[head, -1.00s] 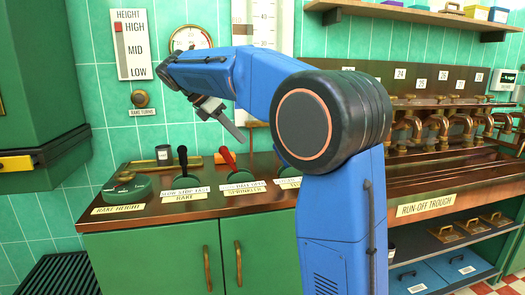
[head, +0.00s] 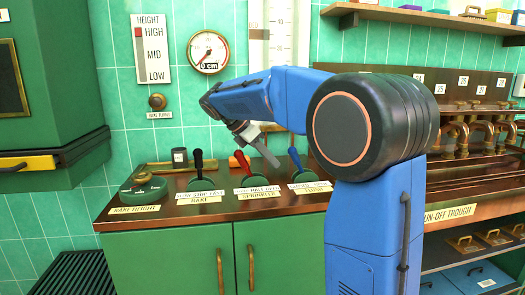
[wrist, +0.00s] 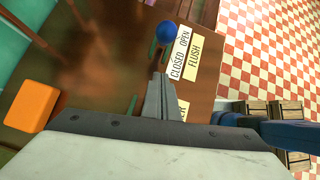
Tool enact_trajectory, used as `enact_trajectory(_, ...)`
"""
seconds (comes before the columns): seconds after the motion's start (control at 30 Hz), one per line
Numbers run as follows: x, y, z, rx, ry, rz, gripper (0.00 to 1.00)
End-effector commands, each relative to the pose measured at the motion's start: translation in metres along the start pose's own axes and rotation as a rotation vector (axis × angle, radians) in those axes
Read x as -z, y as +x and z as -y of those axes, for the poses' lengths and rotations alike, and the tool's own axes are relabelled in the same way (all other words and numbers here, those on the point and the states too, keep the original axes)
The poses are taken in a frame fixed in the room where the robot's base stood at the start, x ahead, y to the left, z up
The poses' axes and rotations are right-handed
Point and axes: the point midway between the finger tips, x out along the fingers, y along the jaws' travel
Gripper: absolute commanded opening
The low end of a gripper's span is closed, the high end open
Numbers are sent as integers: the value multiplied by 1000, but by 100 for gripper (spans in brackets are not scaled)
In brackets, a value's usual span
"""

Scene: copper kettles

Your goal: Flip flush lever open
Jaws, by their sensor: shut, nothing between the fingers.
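The flush lever (head: 295,160) has a blue handle and stands on a green base at the right end of the row of levers. In the head view it leans left, towards the closed end of its label. In the wrist view its blue knob (wrist: 166,32) shows just beyond the fingertips, beside the closed/open label (wrist: 182,52) and the flush label (wrist: 197,48). My gripper (head: 272,158) is shut and empty, pointing down between the red sprinkler lever and the flush lever. Its closed fingers show in the wrist view (wrist: 160,80). I cannot tell whether they touch the lever.
The red sprinkler lever (head: 242,162) stands close left of my fingers, with the black rake lever (head: 198,162) further left. A rake height dial (head: 143,185) sits at the counter's left end. An orange block (wrist: 33,106) shows in the wrist view.

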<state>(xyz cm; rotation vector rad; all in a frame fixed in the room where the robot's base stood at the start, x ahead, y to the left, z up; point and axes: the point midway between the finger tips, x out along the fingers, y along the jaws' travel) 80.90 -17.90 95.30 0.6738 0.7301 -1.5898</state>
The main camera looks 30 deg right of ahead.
Motion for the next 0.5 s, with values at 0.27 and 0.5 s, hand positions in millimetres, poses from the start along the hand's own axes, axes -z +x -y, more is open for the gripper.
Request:
enact_trajectory(0.27,-31,11,0,0,3,-1,0)
enact_trajectory(0.5,-39,13,0,0,1,0,0)
